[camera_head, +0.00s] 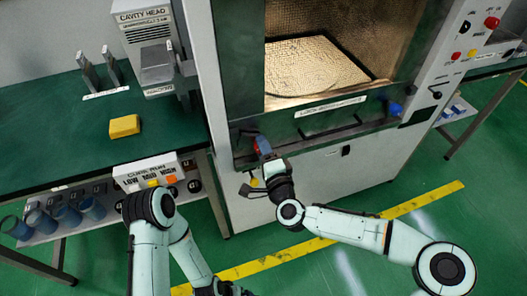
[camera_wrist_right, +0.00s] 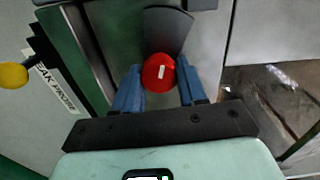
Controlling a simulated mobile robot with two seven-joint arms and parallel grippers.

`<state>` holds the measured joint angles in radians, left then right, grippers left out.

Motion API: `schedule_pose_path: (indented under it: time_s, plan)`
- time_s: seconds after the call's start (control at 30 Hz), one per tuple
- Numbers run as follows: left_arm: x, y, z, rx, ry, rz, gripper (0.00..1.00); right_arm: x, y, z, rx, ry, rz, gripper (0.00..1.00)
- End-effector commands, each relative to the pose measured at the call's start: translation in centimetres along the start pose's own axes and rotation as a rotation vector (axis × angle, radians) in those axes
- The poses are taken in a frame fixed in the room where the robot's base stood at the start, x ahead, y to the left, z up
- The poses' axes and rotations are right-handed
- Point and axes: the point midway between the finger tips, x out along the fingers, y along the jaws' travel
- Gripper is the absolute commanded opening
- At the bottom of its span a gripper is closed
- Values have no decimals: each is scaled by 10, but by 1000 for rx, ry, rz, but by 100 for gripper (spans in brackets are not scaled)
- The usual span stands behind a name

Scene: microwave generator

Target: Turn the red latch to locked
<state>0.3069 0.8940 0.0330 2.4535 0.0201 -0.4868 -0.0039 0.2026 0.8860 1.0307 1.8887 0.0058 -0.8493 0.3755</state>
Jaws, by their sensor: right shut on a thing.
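The red latch shows in the right wrist view as a round red knob (camera_wrist_right: 158,72) with a short white mark on its face. A dark grey fan-shaped plate (camera_wrist_right: 167,28) sits just above it. My right gripper (camera_wrist_right: 160,84) has its blue fingers on both sides of the knob and is shut on it. In the head view my right gripper (camera_head: 262,147) is at the lower left corner of the cabinet front (camera_head: 330,122), where it mostly hides the latch. My left arm shows at the lower left, but its fingers are not in view.
A blue knob (camera_head: 394,108) is at the cabinet's lower right. A yellow knob (camera_wrist_right: 13,75) on a dark stem is left of the latch. A green bench (camera_head: 60,150) with a yellow block (camera_head: 124,126) stands at left. The floor in front is clear.

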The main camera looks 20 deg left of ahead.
Motion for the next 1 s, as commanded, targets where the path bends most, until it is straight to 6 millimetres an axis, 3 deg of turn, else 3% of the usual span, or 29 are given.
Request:
schedule_pose_path:
  time_s: [0.4,0.97,1.0]
  plan:
    - [13,-5,-20,-5,56,-3,99,0,2,0,200,-1,2,11]
    - [14,-6,-23,-6,65,-3,99,0,1,0,231,0,2,11]
    - [14,-6,-23,-6,65,-3,99,0,1,0,231,0,2,44]
